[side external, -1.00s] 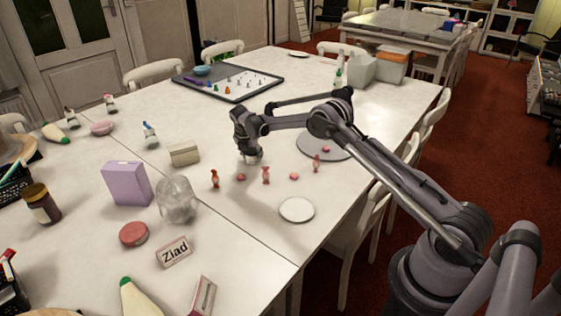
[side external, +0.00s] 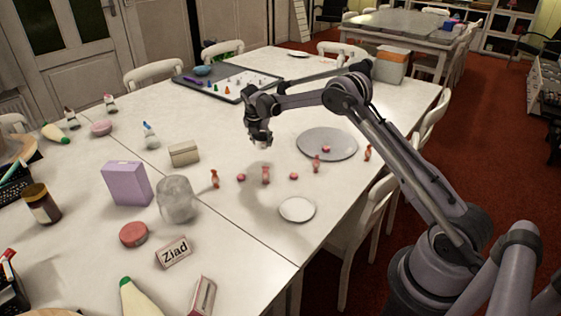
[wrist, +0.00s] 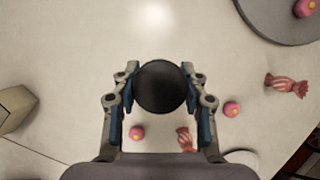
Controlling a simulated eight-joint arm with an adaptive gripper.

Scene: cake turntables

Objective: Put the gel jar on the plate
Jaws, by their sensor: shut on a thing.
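My gripper (side external: 260,140) is shut on a dark round thing, seen from above between both fingers in the wrist view; I take it to be the gel jar (wrist: 161,87). The gripper (wrist: 160,95) holds it above the table, and in the side view the jar is mostly hidden by the fingers. The small white plate (side external: 297,209) lies empty near the table's front edge, to the right of and nearer the camera than my gripper. Part of a pale rim, likely this plate, shows low in the wrist view (wrist: 243,157).
A grey turntable disc (side external: 318,153) with a pink sweet stands right of my gripper. Wrapped candies (side external: 266,175) and round pink sweets (side external: 294,176) lie between gripper and plate. A cream box (side external: 184,154) and a clear jar (side external: 177,200) stand to the left.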

